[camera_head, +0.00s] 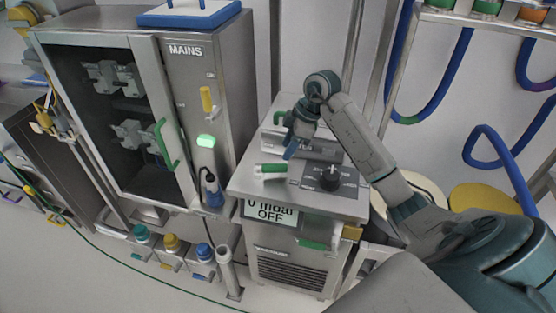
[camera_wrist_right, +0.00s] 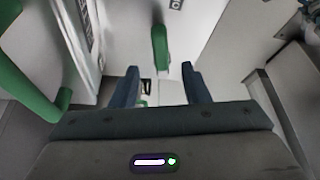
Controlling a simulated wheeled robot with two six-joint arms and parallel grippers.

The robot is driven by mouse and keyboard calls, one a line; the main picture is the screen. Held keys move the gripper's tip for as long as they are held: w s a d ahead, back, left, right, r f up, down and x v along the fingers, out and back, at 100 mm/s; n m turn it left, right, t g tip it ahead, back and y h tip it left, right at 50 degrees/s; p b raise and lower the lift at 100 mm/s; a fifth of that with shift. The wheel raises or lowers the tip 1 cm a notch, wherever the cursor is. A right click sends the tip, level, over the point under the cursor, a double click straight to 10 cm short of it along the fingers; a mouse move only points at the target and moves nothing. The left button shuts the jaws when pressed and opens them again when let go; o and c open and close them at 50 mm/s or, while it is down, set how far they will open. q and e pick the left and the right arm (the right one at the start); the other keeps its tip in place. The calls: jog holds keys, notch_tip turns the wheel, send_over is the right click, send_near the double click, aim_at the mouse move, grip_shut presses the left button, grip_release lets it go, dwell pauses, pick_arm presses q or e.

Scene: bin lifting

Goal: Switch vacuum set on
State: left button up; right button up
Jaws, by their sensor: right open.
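The vacuum set (camera_head: 300,195) is a grey cabinet in the middle of the head view, with a front display (camera_head: 268,211) reading "0 mbar OFF". A black knob (camera_head: 329,178) sits on a dark panel on its top. A green-and-white valve or handle (camera_head: 270,170) lies left of the knob. My right gripper (camera_head: 290,149) is above the top, left of and behind the knob, and looks empty. In the right wrist view its two fingers (camera_wrist_right: 160,88) are spread apart. A green handle (camera_wrist_right: 160,46) shows beyond them; I cannot tell which part it is. My left gripper is not in view.
A glass-door cabinet (camera_head: 180,75) labelled MAINS stands left, with a green door handle (camera_head: 165,145) and lit green switch (camera_head: 206,141). Colored bottles (camera_head: 171,243) stand low in front. A rack with blue hoses (camera_head: 420,85) is at the right.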

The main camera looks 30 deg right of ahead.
aim_at(277, 165)
jog(key=p+x, duration=0.1)
jog(key=x, duration=0.6)
jog(key=shift+a+r, duration=0.1)
grip_shut()
